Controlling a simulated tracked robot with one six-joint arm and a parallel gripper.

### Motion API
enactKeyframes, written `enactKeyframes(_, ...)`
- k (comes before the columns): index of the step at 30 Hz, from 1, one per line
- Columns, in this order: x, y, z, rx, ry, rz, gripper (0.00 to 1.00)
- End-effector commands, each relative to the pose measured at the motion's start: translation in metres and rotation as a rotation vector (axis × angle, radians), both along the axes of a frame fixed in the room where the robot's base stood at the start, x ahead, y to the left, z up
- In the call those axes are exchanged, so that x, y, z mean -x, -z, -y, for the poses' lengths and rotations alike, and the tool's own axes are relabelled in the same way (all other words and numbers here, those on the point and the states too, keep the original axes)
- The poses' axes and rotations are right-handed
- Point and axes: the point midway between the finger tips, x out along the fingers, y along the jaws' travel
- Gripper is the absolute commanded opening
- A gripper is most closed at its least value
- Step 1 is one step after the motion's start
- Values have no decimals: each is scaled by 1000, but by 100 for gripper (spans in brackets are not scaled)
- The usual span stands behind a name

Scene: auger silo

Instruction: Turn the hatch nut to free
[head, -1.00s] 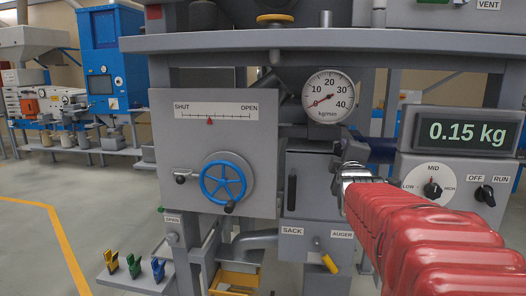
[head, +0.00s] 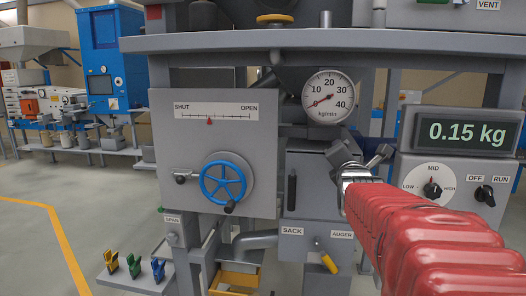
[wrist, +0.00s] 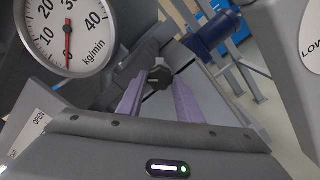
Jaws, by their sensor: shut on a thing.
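The hatch nut (wrist: 159,75) is a small dark knob in the wrist view, between the tips of two purple-grey fingers. My gripper (wrist: 158,82) is shut on it. In the head view my gripper (head: 360,158) is at the end of my red-sleeved arm, at the upper right of the grey auger box (head: 315,175). The nut is hidden there behind my gripper. I cannot tell from these frames how loose the nut is.
A dial gauge (head: 328,97) stands just above and left of my gripper. The control panel with knobs (head: 457,180) and the 0.15 kg display (head: 466,134) are close on the right. A blue handwheel (head: 222,181) is on the left panel. A yellow-handled lever (head: 326,257) is below.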

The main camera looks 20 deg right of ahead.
Motion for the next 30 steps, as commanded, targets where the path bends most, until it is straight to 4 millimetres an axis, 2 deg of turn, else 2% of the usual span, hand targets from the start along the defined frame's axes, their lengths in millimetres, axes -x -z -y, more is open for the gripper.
enactKeyframes(1, 0, 8, 0, 20, 1, -33, 10)
enactKeyframes(11, 0, 8, 0, 147, -1, -121, 10)
enactKeyframes(26, 0, 8, 1, 167, 0, -135, 10)
enactKeyframes(27, 0, 8, 1, 167, 0, -135, 34)
enactKeyframes(30, 0, 7, 1, 168, 0, -133, 41)
